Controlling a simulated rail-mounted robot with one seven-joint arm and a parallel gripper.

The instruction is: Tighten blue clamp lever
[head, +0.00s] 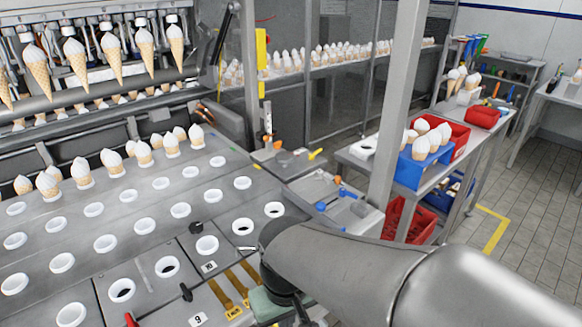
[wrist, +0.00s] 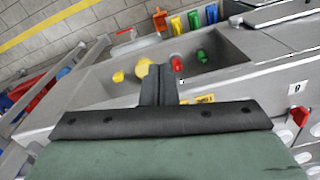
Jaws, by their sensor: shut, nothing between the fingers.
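A small blue lever-like part (head: 321,206) lies on the grey side plate in the head view, right of the cone tray. I cannot tell for sure that it is the clamp lever. In the head view my arm hides the fingertips.
A yellow knob (wrist: 143,68), a red knob (wrist: 177,63) and a green knob (wrist: 202,56) are close around the fingertips. The cone tray (head: 120,215) lies left of my arm. A metal post (head: 398,110) and blue bin (head: 425,168) stand beyond the side plate.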

